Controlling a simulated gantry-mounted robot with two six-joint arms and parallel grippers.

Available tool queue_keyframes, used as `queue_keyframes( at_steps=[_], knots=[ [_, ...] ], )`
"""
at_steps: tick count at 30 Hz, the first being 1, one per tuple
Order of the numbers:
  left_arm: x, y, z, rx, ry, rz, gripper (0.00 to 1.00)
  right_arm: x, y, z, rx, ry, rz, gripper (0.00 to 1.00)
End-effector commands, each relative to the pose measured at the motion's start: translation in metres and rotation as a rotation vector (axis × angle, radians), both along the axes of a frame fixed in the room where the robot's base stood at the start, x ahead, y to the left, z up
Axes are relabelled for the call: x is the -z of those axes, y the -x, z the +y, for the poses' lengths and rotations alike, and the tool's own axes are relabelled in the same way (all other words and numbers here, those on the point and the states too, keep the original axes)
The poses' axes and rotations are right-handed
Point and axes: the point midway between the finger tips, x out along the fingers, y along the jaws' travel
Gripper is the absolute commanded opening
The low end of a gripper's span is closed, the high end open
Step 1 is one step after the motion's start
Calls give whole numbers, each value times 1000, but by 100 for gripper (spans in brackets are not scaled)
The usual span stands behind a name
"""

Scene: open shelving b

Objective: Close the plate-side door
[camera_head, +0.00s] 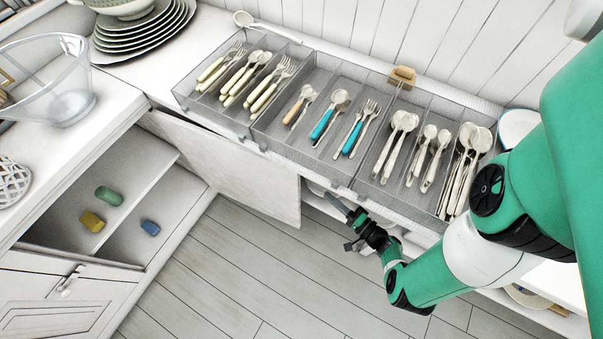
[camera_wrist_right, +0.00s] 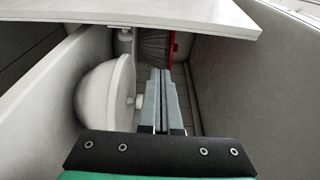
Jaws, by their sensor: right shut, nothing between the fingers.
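One white door panel (camera_head: 230,170) stands open under the counter, near the corner of the two cabinet runs. Its free edge is on the right. My right gripper (camera_head: 338,205) is just right of that edge, below the front of the cutlery trays. In the right wrist view its fingers (camera_wrist_right: 163,100) are shut, with nothing between them. They point into a compartment, and a white panel (camera_wrist_right: 150,14) crosses the top of that view; I cannot tell if it is the door. My left gripper is not in view.
Cutlery trays (camera_head: 320,115) line the counter above the gripper. Stacked plates (camera_head: 150,40) and a glass bowl (camera_head: 50,85) stand at the left. In the wrist view, a white round object (camera_wrist_right: 105,90) and a red-edged brush (camera_wrist_right: 155,48) flank the fingers. The floor (camera_head: 230,270) is clear.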

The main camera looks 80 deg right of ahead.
Motion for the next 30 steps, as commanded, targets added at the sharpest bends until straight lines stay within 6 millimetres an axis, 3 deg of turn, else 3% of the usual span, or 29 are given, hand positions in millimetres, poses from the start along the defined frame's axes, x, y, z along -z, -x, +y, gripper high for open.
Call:
queue_keyframes(
  at_steps=[17, 27, 30],
  knots=[
    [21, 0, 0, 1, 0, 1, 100, 2, -34, -19, -9, 9, -1, 0],
    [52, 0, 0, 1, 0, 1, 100, 4, -91, -48, -8, 6, -5, 0],
    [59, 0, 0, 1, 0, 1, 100, 4, -92, -31, -9, 2, -2, 0]
  ],
)
